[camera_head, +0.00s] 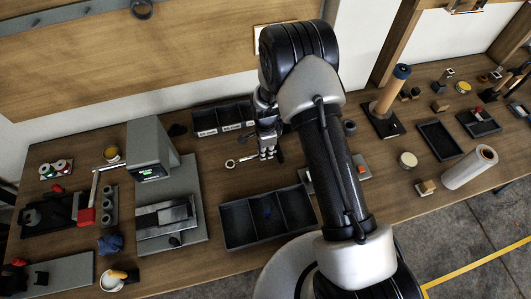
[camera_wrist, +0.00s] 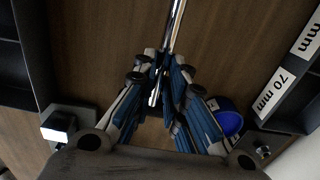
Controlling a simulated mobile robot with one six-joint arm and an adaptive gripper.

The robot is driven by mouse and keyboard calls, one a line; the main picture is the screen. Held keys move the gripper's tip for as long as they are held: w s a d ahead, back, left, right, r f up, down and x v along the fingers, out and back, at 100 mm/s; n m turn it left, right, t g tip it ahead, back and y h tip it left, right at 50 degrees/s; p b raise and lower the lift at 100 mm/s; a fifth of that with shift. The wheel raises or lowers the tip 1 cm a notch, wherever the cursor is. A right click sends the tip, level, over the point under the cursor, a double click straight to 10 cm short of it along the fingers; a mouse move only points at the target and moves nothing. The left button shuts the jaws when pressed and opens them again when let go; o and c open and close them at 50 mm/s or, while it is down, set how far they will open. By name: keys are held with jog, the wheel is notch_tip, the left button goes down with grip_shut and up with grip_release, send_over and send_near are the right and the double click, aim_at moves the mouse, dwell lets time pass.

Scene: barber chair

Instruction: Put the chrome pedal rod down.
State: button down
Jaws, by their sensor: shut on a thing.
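The chrome pedal rod (camera_wrist: 175,30) is a thin shiny bar. In the wrist view it runs from the top edge down between the fingers of my gripper (camera_wrist: 160,85), which are shut on it. In the head view my gripper (camera_head: 267,152) is over the middle of the wooden bench, and the rod's ring end (camera_head: 230,164) sticks out to its left. The rod lies roughly level, close to the bench top. I cannot tell whether it touches the wood. The fingers hide the gripped part.
Black bins with white labels (camera_head: 222,129) stand behind my gripper. A dark divided tray (camera_head: 235,222) holding a small blue thing is in front. A grey press-like machine (camera_head: 150,150) stands left. Bare wood (camera_head: 215,180) shows around the rod. A blue round thing (camera_wrist: 228,117) shows near the fingers.

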jog(key=shift+w+f, duration=0.1)
jog(key=shift+f, duration=0.55)
jog(key=shift+f, duration=0.15)
jog(key=c, duration=1.6)
grip_release()
jog(key=shift+c, duration=0.2)
